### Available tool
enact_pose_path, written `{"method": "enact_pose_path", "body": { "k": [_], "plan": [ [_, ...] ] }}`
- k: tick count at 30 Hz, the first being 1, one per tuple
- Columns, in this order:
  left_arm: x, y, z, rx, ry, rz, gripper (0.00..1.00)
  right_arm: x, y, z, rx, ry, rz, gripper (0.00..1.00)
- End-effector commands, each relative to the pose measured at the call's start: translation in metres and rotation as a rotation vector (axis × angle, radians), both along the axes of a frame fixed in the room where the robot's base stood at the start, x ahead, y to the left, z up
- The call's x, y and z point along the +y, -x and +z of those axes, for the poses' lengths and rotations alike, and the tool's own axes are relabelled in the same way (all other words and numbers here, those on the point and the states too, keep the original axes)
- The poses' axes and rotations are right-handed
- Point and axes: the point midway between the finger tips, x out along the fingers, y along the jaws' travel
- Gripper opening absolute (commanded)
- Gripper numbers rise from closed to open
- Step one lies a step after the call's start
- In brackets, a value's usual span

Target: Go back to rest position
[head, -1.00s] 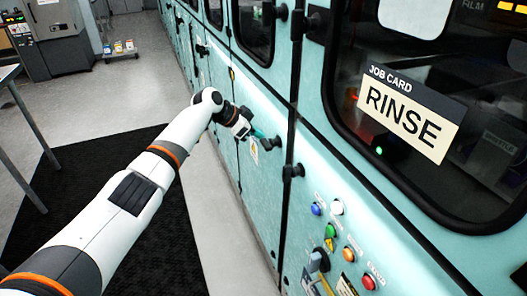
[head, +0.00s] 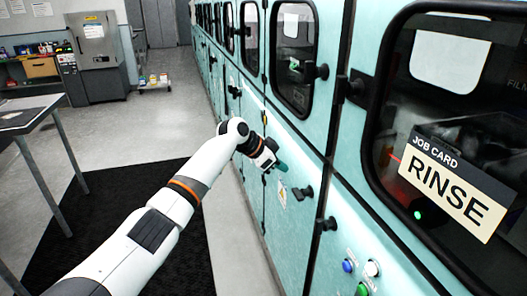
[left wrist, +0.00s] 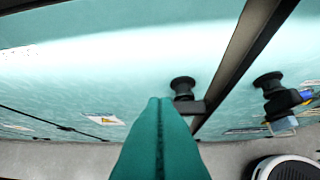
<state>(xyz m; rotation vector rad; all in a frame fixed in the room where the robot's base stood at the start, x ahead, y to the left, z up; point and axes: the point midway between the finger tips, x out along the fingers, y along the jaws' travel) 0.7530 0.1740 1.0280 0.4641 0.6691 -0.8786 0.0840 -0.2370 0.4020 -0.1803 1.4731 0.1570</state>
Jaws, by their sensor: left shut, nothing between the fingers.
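My left arm reaches in from the lower left of the head view. Its gripper (head: 279,165) is near the teal machine front (head: 300,160), short of a black knob (head: 303,193). In the left wrist view the teal fingers (left wrist: 161,140) are together, with nothing between them. A black knob (left wrist: 183,87) shows just beyond the fingertips there; I cannot tell whether they touch it. My right gripper is not in view.
The row of teal machine cabinets fills the right side. A RINSE job card (head: 444,186) is on the near window. A table (head: 30,115) stands at left, with a black mat (head: 120,215) on the floor.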

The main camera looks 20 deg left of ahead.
Motion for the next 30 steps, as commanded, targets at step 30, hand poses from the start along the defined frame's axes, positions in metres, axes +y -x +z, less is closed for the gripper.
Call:
{"method": "enact_pose_path", "body": {
  "k": [30],
  "plan": [
    [0.069,0.098,-0.301,0.303,-0.051,0.474,0.00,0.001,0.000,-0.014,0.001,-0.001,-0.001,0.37]
  ]
}}
